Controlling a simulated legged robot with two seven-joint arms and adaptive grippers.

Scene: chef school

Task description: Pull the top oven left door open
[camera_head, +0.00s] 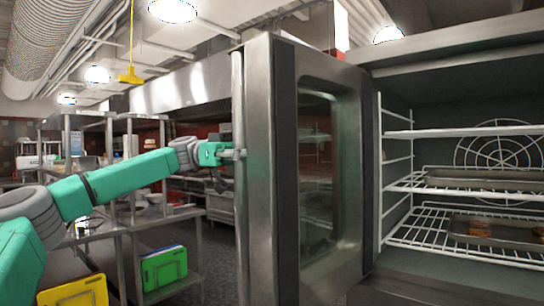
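The oven's left door (318,175) stands open, swung toward me, with its steel edge and dark glass window facing the right side of the picture. Its long vertical handle (239,215) runs along the door's left edge. My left gripper (236,154), on a green arm from the left, is at the handle at mid height, and its fingertips overlap the bar. The fingers are too small to tell whether they are closed on it. The oven cavity (425,125) is exposed to the right of the door. My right gripper is not in view.
Inside the oven are wire racks (430,235), trays (495,232) with brown food, and a round fan guard (497,150). Steel shelving (120,225) with green and yellow boards (164,268) stands at left. Dark floor (218,262) shows between shelving and door.

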